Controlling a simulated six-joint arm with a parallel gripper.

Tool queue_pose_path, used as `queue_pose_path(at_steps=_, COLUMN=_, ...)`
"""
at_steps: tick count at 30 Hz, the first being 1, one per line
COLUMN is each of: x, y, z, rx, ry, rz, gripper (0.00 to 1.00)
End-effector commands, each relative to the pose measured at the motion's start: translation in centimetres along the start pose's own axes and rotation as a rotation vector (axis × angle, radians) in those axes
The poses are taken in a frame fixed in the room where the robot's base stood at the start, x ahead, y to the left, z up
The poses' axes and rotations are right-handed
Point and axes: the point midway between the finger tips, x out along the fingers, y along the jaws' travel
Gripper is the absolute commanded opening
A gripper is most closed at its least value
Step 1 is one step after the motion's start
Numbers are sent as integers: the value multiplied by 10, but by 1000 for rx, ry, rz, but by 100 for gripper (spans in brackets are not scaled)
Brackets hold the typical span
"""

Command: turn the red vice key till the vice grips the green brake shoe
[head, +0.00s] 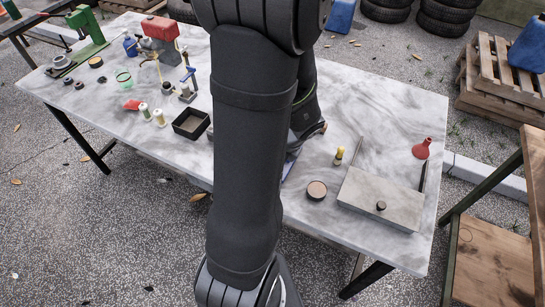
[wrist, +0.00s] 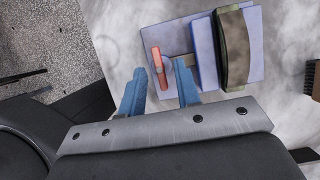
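In the wrist view the red vice key (wrist: 160,68) is a short bar at the left end of the pale blue vice (wrist: 203,52). The dark green brake shoe (wrist: 236,46) stands at the vice's right part, beside the pale jaw plate. I cannot tell whether the jaw touches it. My gripper (wrist: 160,76) is open, with one blue finger on each side of the key in the picture. Contact with the key is not clear. In the head view my arm hides the key, the shoe and nearly all of the vice; only a blue edge (head: 290,166) shows.
On the marble table (head: 345,95), a black tray (head: 190,123) is left of my arm. A round tin (head: 316,190), a yellow-topped bottle (head: 339,156), a grey box (head: 375,200) and a red funnel (head: 421,149) are right. Several small items crowd the far left.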

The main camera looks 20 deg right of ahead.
Motion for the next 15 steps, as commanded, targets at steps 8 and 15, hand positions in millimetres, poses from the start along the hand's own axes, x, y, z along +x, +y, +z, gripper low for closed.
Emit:
queue_pose_path(at_steps=8, x=0, y=0, z=0, rx=0, ry=0, rz=0, gripper=10)
queue_pose_path(at_steps=15, x=0, y=0, z=0, rx=-1, ry=0, rz=0, gripper=0)
